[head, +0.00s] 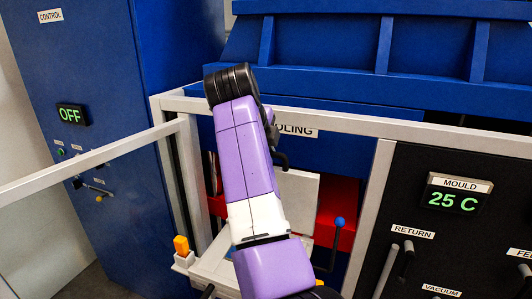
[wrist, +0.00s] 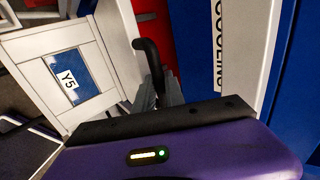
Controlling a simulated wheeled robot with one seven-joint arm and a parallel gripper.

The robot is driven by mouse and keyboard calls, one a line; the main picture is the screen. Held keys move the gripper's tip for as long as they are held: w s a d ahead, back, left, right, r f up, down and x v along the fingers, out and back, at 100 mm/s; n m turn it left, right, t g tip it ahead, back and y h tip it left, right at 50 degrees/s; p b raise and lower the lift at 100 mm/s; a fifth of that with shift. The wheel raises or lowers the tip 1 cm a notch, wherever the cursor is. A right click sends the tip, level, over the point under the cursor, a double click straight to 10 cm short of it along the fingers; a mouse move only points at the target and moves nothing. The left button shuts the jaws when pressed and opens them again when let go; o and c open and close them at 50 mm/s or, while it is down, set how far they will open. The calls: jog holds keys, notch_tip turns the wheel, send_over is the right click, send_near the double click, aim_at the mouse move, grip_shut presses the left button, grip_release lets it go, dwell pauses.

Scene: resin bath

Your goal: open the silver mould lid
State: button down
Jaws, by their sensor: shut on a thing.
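The silver mould lid (head: 300,198) is a pale grey panel standing up behind my arm in the head view, raised from the pale mould body (head: 212,268). In the wrist view the lid (wrist: 118,45) shows nearly edge-on beside the pale frame with a blue inset labelled Y5 (wrist: 68,82). A black bent handle (wrist: 148,52) stands at the lid's right side. My gripper (wrist: 165,88) is shut on this handle. Its grip is partly hidden by its own housing, and my arm hides most of the lid's left part in the head view.
Pale rails (head: 330,122) run across the front, with a COOLING label behind my arm. A blue-knobbed lever (head: 339,222) stands right of the lid. A black panel (head: 440,225) reads MOULD 25 C. A blue control cabinet (head: 90,120) reads OFF. An orange-topped post (head: 181,246) stands left.

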jog(key=shift+f, duration=0.25)
jog(key=c, duration=1.4)
grip_release()
